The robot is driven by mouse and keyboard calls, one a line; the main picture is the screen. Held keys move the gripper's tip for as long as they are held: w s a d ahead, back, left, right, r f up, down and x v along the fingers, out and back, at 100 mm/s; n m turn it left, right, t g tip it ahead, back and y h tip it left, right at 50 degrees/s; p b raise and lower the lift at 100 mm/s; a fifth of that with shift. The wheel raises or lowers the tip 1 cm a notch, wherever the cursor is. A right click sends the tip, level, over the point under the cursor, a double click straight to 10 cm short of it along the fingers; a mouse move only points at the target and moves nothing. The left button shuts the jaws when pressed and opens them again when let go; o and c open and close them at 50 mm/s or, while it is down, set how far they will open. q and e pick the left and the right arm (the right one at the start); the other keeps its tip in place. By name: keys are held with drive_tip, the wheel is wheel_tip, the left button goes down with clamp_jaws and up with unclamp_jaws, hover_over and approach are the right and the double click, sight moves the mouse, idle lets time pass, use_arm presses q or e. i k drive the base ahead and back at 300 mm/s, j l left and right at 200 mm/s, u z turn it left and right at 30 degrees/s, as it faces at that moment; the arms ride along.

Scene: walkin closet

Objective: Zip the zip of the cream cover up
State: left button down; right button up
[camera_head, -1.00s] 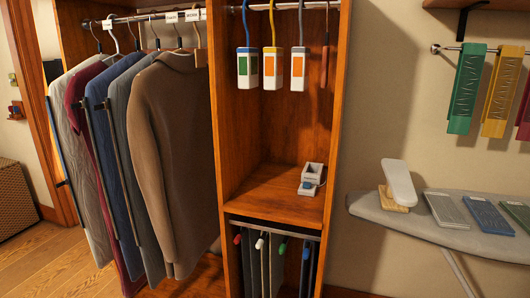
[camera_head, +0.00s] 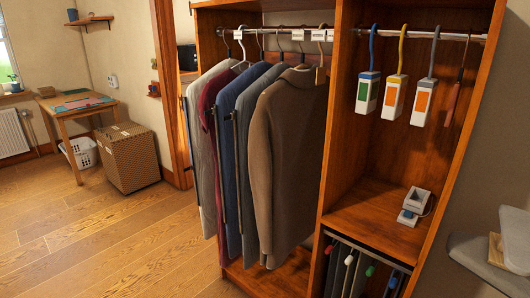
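A row of garments or covers hangs from the rail (camera_head: 275,29) in the open wardrobe. The leftmost is pale, grey to cream (camera_head: 198,108), and is the closest in colour to a cream cover. Its front edge faces left, and a thin dark vertical strip runs along it; I cannot tell whether this is a zip or where a slider sits. To its right hang a maroon one (camera_head: 209,118), a blue one (camera_head: 229,135), a dark grey one (camera_head: 246,120) and a brown sweater-like one (camera_head: 290,150). Neither of my grippers is in view.
The wooden floor (camera_head: 120,235) left of the wardrobe is clear. A wicker box (camera_head: 127,158), a white basket (camera_head: 82,152) and a table (camera_head: 75,104) stand at the far left. The wardrobe's upright panel (camera_head: 335,110) and an ironing board (camera_head: 480,262) are on the right.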

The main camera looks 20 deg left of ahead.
sight(201, 153)
drive_tip(key=i+j, duration=0.1)
drive_tip(key=j, duration=0.45)
drive_tip(key=i+j, duration=0.1)
drive_tip(key=j, duration=0.5)
drive_tip(key=i+j, duration=0.1)
drive_tip(key=j, duration=0.45)
drive_tip(key=i+j, duration=0.1)
drive_tip(key=j, duration=0.45)
drive_tip(key=i+j+z, duration=0.1)
drive_tip(key=j, duration=0.45)
drive_tip(key=i+j, duration=0.1)
drive_tip(key=j, duration=0.5)
